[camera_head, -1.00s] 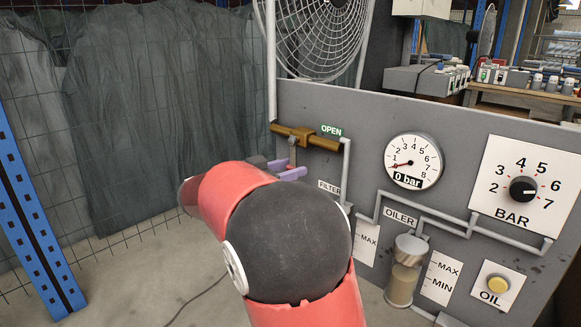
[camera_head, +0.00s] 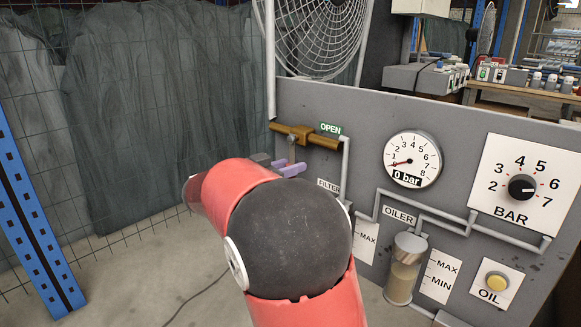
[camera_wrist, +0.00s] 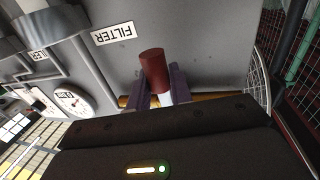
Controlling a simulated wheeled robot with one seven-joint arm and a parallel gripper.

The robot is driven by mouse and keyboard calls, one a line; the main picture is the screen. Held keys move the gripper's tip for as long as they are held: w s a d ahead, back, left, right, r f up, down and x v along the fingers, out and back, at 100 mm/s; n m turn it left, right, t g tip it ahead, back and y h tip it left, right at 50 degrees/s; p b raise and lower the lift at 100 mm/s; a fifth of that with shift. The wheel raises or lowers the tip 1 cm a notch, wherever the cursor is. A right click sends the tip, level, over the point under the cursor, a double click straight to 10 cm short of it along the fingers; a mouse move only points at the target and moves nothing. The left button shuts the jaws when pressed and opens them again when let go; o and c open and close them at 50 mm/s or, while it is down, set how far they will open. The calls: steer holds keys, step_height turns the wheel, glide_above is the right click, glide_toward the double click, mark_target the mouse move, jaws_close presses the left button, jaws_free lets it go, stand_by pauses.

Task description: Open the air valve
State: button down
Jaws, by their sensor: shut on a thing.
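The brass air valve (camera_head: 300,134) sits on a brass pipe at the upper left of the grey panel, beside a green OPEN label (camera_head: 330,129). My gripper (camera_head: 288,169) is just below the valve in the head view, with its purple fingers pointing to the right. In the wrist view my gripper (camera_wrist: 157,88) is shut on the valve's red handle (camera_wrist: 152,68), one finger on each side. A bit of pale stem (camera_wrist: 167,99) shows below the red grip. In the head view the handle is not clearly visible.
A pressure gauge (camera_head: 412,160) reads 0 bar. The panel also carries a black BAR knob (camera_head: 522,188), an oiler jar (camera_head: 403,272) and a yellow OIL button (camera_head: 497,283). A fan (camera_head: 315,35) stands behind. Open floor lies at left, before a mesh fence.

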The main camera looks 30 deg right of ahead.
steer(key=shift+s+f+b, duration=0.1)
steer(key=shift+s+b, duration=0.05)
steer(key=shift+b, duration=0.15)
steer(key=shift+s+d+n+b, duration=0.25)
steer(key=shift+s+n+b, duration=0.2)
steer(key=shift+n+b, duration=0.6)
steer(key=n+b, duration=0.1)
steer(key=s+n+h, duration=0.1)
steer(key=shift+s+d+r+n+b, duration=0.15)
steer(key=shift+d+r+n+b, duration=0.05)
steer(key=shift+n+b, duration=0.2)
steer(key=n, duration=0.1)
steer(key=s+r+n+t+b, duration=0.1)
steer(key=n, duration=0.1)
steer(key=shift+s+d, duration=0.1)
steer(key=shift+d, duration=0.15)
steer(key=shift+s+d+r+n+t+h, duration=0.15)
steer(key=shift+s+r+n, duration=0.15)
steer(key=shift+n, duration=0.55)
steer(key=shift+s+r+n+t+h, duration=0.1)
steer(key=shift+s+r+n+t, duration=0.2)
steer(key=shift+n, duration=0.55)
steer(key=shift+s+d+r+n+t+h, duration=0.15)
steer(key=shift+r+n, duration=0.25)
steer(key=shift+n, duration=0.45)
steer(key=c, duration=1.3)
jaws_free()
